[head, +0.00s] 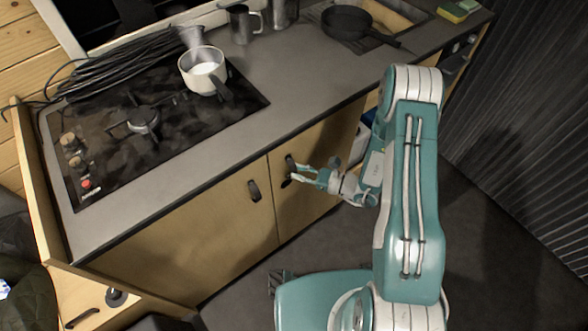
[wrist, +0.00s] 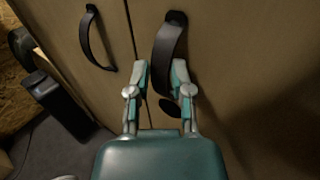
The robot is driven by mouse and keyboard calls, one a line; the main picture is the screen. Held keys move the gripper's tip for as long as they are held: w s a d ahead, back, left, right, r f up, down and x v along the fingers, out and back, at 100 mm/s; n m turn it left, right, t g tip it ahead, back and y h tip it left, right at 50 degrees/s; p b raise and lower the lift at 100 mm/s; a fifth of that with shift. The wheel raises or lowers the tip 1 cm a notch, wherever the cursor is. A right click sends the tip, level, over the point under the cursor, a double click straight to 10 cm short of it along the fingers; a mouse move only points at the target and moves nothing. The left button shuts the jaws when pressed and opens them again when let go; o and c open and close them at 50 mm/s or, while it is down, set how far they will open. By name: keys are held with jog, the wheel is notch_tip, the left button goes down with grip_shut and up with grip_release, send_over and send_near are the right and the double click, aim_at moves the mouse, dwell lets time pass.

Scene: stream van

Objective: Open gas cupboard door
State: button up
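The gas cupboard door is one of two wooden doors under the worktop; I cannot tell which. The left door (head: 205,235) and right door (head: 325,140) both look shut, with a narrow seam between them. The left door has a dark curved handle (head: 254,190), also in the wrist view (wrist: 92,38). The right door has a similar handle (head: 290,162), large in the wrist view (wrist: 167,45). My gripper (head: 300,175) is at the right handle. Its fingers (wrist: 161,76) are apart, one on each side of the handle's lower part; I see no clear grip. A dark round knob (wrist: 170,107) shows between them.
Above is a worktop with a gas hob (head: 145,125), a white saucepan (head: 203,68), black cables (head: 120,65) and a frying pan (head: 347,22). A dark box (wrist: 60,100) stands at lower left in the wrist view. Open floor lies before the doors.

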jog(key=shift+x, duration=0.85)
grip_shut()
jog(key=shift+s+d, duration=0.1)
jog(key=shift+d, duration=0.05)
